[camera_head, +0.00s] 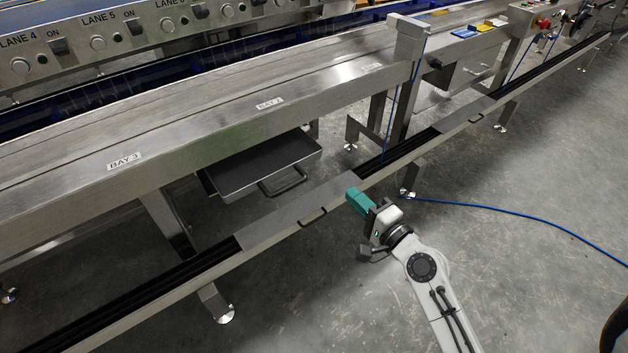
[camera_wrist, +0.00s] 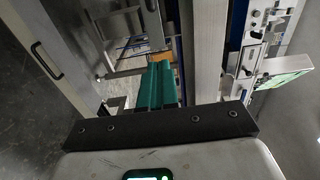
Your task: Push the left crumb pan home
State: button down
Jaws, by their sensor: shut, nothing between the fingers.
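The left crumb pan (camera_head: 250,173) is a shallow dark tray with a metal rim. In the head view it sticks out from under the bench between the BAY 3 and BAY 2 labels. Its loop handle (camera_head: 283,183) faces the floor side. My gripper (camera_head: 357,199) has teal fingers, shut and empty, to the right of the pan and apart from it. It shows by the low rail, on the robot's side of the pan. The wrist view shows the teal fingers together (camera_wrist: 157,85); I cannot make out the pan there. The pan's back part is hidden under the bench.
A low rail (camera_head: 190,277) with dark tracks runs between the pan and my arm. A flat grey cover with a black handle (camera_head: 313,217) lies on it. A bench post (camera_head: 403,85) stands right of the pan. A blue hose (camera_head: 500,211) lies on the open floor.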

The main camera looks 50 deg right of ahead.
send_near(299, 150)
jog(key=shift+w+d+r, duration=0.1)
jog(key=shift+w+r, duration=0.05)
jog(key=shift+r, duration=0.45)
jog(key=shift+w+r, duration=0.2)
jog(key=shift+r, duration=0.4)
jog(key=x, duration=0.9)
jog(key=shift+w, duration=0.25)
